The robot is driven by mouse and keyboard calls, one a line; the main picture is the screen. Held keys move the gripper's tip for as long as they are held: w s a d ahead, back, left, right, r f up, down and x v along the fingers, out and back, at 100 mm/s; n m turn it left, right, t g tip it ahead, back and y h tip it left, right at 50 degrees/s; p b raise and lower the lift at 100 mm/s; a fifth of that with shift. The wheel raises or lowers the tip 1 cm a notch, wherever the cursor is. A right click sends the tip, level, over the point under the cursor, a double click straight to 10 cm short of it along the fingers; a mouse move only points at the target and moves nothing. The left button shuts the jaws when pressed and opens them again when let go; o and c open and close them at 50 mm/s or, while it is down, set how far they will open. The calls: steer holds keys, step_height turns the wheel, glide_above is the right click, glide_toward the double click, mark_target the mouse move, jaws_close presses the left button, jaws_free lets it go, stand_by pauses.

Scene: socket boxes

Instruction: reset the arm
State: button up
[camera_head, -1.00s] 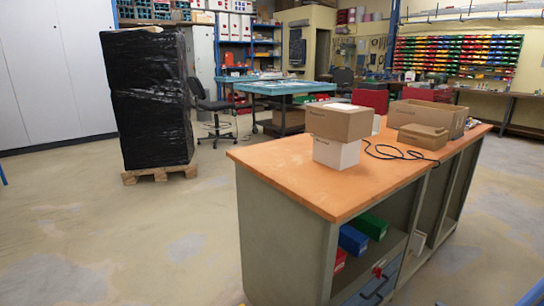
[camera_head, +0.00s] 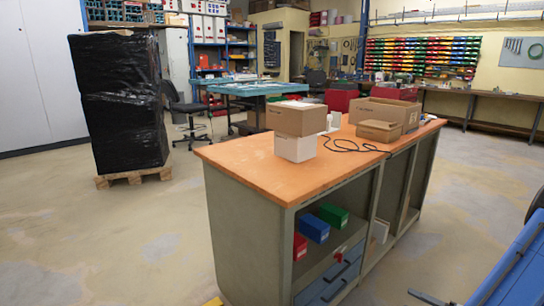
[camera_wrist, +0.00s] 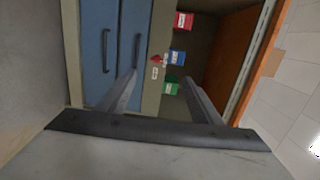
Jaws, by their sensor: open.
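My gripper (camera_wrist: 159,77) shows in the wrist view with its two fingers spread apart and nothing between them. Beyond the fingers are the blue drawers (camera_wrist: 93,45) with dark handles, and a red box (camera_wrist: 183,21), a blue box (camera_wrist: 177,57) and a green box (camera_wrist: 172,88) in the open compartment. The wrist picture is turned on its side. My gripper does not show clearly in the head view. There, the red box (camera_head: 300,247), blue box (camera_head: 313,228) and green box (camera_head: 333,215) sit on the workbench's shelf above the blue drawers (camera_head: 330,285).
The orange-topped workbench (camera_head: 240,160) carries stacked cartons (camera_head: 297,120), an open carton (camera_head: 398,110), a smaller closed carton (camera_head: 380,131) and a black cable (camera_head: 345,146). A black-wrapped pallet (camera_head: 118,100) stands at left. The floor between is clear. A blue surface (camera_head: 510,265) is at the lower right edge.

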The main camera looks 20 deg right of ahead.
steer(key=w+a+r+n+g+y, duration=0.1)
steer(key=w+a+r+n+g, duration=0.25)
steer(key=a+r+g, duration=0.7)
steer(key=w+a+r+n+g+y, duration=0.1)
steer(key=w+a+r+n+g, duration=0.35)
steer(key=a, duration=1.05)
steer(key=s+a+r+n+t+h, duration=0.4)
steer(key=s+a+r+h, duration=0.6)
steer(key=s+a+r, duration=0.4)
steer(key=shift+s+a+r+n, duration=0.25)
steer(key=shift+a+r, duration=0.45)
steer(key=shift+r, duration=0.65)
